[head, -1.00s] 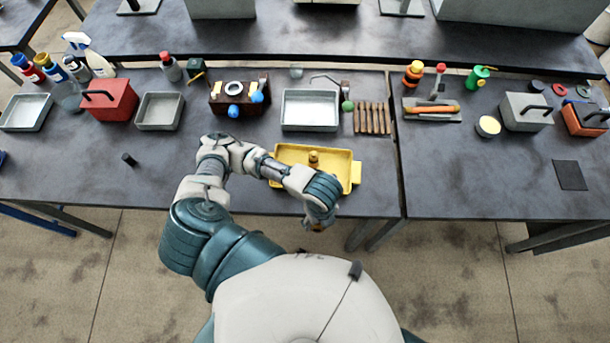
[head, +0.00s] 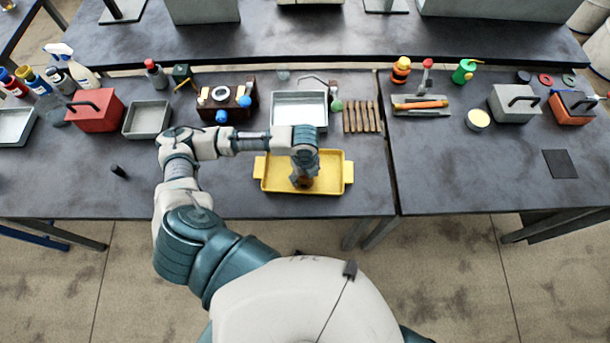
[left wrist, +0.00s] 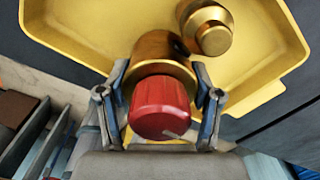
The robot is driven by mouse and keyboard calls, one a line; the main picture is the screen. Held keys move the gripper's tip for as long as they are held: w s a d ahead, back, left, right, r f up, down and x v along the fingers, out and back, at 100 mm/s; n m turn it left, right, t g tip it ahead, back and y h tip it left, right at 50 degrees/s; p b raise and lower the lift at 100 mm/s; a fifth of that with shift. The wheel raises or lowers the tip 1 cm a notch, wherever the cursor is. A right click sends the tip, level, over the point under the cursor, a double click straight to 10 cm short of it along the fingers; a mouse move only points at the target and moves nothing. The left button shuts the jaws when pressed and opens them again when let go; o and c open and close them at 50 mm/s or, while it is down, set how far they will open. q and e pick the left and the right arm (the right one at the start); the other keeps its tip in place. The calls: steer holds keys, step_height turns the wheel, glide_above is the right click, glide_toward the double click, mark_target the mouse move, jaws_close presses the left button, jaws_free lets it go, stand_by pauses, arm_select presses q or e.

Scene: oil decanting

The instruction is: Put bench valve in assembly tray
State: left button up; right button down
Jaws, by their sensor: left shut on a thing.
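My left gripper (head: 303,184) is over the yellow tray (head: 333,172), which has a handle at each end. It is shut on the bench valve (left wrist: 160,106), a brass body with a red knob. In the left wrist view the fingers (left wrist: 160,88) grip it from both sides, with the red knob towards the camera. A second brass piece (left wrist: 212,28) stands in the tray (left wrist: 95,28), close beside the held valve. In the head view the arm hides that piece and most of the valve. I cannot tell whether the valve touches the tray floor. My right gripper is not in view.
A dark wooden block with blue knobs (head: 226,104) stands at the back left. The tabletop left of the yellow tray is mostly clear.

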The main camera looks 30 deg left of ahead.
arm_select(q)
steer(key=shift+f, duration=0.35)
steer(key=shift+a, duration=0.3)
steer(key=o, duration=1.6)
steer(key=shift+a, duration=0.2)
steer(key=shift+c, duration=0.2)
steer(key=shift+d, duration=0.15)
steer(key=shift+d, duration=0.1)
steer(key=shift+d+r, duration=0.1)
steer(key=r, duration=0.7)
steer(key=r+p, duration=0.1)
steer(key=r, duration=0.2)
steer(key=shift+a+r, duration=0.2)
steer(key=shift+a, duration=0.05)
steer(key=shift+d+r, duration=0.15)
steer(key=shift+r, duration=0.55)
